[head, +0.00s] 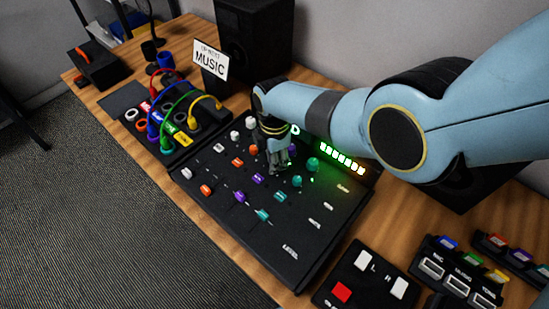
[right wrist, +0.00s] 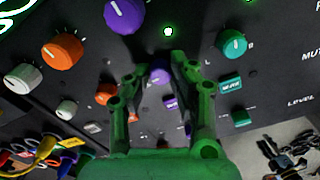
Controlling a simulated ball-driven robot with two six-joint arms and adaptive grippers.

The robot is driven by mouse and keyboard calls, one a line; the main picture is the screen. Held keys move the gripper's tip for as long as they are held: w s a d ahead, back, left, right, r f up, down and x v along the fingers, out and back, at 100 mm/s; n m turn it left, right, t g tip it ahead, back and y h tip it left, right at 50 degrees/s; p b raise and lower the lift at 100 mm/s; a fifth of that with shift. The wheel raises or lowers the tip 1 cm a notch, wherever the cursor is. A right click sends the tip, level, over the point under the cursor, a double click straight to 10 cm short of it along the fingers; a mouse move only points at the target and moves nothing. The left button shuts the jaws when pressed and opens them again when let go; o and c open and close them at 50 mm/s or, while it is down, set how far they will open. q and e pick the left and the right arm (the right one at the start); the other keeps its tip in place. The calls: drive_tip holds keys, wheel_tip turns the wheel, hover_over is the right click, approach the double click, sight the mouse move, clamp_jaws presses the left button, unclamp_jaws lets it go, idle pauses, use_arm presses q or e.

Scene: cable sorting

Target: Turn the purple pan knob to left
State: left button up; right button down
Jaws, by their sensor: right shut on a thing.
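A black mixing console (head: 215,212) with rows of coloured knobs and sliders lies on the wooden table. My right gripper (head: 278,162) reaches down onto the middle of its knob rows. In the right wrist view, the fingers of my right gripper (right wrist: 155,80) are on either side of a small purple knob (right wrist: 160,75) and shut on it. In the head view the gripper covers this knob. A larger purple knob (right wrist: 125,14) stands apart, beyond the fingertips. The knob's marker line cannot be made out. My left gripper is in neither view.
Orange (right wrist: 62,50) and teal (right wrist: 235,43) knobs stand close on both sides of the fingers. A patch panel with coloured cables (head: 180,125) is at the upper left. A "MUSIC" sign (head: 210,62) and a black speaker (head: 252,40) stand behind. A button box (head: 367,281) lies at the front right.

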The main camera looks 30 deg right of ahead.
idle(0.5)
drive_tip(key=c, duration=1.1)
unclamp_jaws()
drive_tip(key=shift+c, duration=0.2)
wheel_tip(320, 180, up, 12)
